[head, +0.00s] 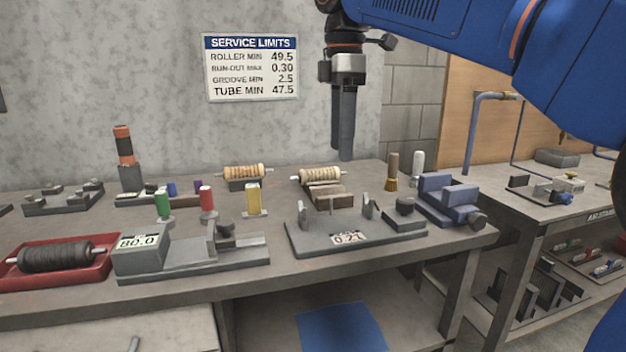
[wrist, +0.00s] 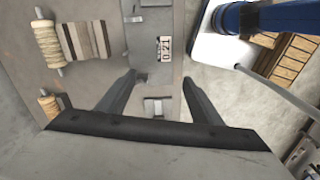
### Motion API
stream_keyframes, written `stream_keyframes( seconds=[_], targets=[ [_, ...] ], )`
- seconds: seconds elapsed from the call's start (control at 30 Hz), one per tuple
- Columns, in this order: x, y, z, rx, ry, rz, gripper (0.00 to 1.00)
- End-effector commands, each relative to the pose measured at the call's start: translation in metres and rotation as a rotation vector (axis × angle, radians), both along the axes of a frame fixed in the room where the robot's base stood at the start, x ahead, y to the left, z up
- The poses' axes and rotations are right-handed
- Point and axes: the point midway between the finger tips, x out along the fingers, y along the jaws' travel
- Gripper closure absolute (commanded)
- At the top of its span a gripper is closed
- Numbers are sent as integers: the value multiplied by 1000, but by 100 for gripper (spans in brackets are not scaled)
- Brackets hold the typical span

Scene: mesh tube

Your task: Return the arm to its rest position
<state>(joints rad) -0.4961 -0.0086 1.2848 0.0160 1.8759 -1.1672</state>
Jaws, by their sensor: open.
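My gripper (head: 345,150) hangs pointing down above the back right part of the workbench (head: 270,290) in the head view. Its jaws look close together from this side. In the wrist view my gripper (wrist: 160,85) shows two dark fingers spread apart with nothing between them. My blue arm (head: 430,25) reaches in from the upper right. The fingertips are apart from the bench and its parts.
A gauge stand reading 0.21 (head: 350,238), a blue vise (head: 448,197) and two wound rollers (head: 320,174) stand below and near my gripper. A red tray (head: 60,275) holds a dark roller at left. A service limits sign (head: 251,66) hangs on the wall behind.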

Motion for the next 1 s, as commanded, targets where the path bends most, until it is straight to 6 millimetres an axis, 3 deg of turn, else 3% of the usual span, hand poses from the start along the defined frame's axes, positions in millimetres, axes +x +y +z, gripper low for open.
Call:
stream_keyframes(
  seconds=[0.23, 0.37, 0.67, 1.0],
  targets=[
    [-15, -39, -23, 21, -40, -188, 40],
    [-30, -69, -47, 40, -73, -349, 40],
    [-78, -140, -124, 107, -159, -772, 40],
    [-147, -202, -233, 206, -248, -1241, 40]
  ],
)
